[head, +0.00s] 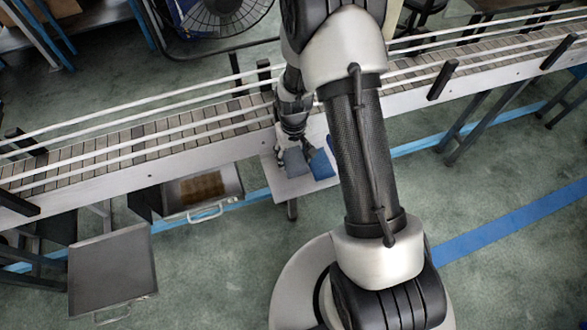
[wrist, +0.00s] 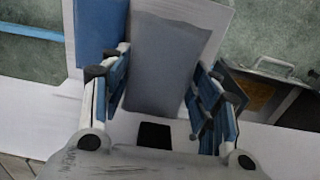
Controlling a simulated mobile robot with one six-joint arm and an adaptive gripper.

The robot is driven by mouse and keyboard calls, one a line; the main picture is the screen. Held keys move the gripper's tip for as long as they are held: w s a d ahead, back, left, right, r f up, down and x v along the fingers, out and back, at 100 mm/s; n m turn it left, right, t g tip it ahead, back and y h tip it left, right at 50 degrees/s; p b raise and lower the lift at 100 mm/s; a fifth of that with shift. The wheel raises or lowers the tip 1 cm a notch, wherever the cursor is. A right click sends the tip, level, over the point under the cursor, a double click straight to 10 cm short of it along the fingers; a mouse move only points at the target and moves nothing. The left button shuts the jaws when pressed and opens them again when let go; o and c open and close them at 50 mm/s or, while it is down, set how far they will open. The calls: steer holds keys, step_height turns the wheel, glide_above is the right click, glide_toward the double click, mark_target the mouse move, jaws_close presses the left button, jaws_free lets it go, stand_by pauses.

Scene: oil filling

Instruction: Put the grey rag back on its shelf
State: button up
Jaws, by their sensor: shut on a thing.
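The grey rag (head: 296,163) is at the small white shelf (head: 291,187) on the near side of the conveyor. In the wrist view the grey rag (wrist: 165,55) is a flat rectangle stretching away between the two fingers. My gripper (wrist: 160,90) is shut on the rag, one finger on each side of it. In the head view my gripper (head: 300,142) points down at the shelf. A blue rag (head: 322,164) lies on the shelf just right of the grey rag; in the wrist view the blue rag (wrist: 100,30) is on the left. Whether the grey rag's underside touches the shelf is unclear.
The conveyor (head: 130,148) with white rails runs behind the shelf. An open drawer (head: 200,190) with a brown item is to the left, and a grey pull-out tray (head: 110,268) is farther left. Open floor lies in front of the shelf.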

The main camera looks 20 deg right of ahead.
mark_target(293, 167)
steer(key=shift+f+b, duration=0.7)
steer(key=shift+f, duration=2.65)
steer(key=shift+f, duration=0.15)
steer(key=o, duration=0.7)
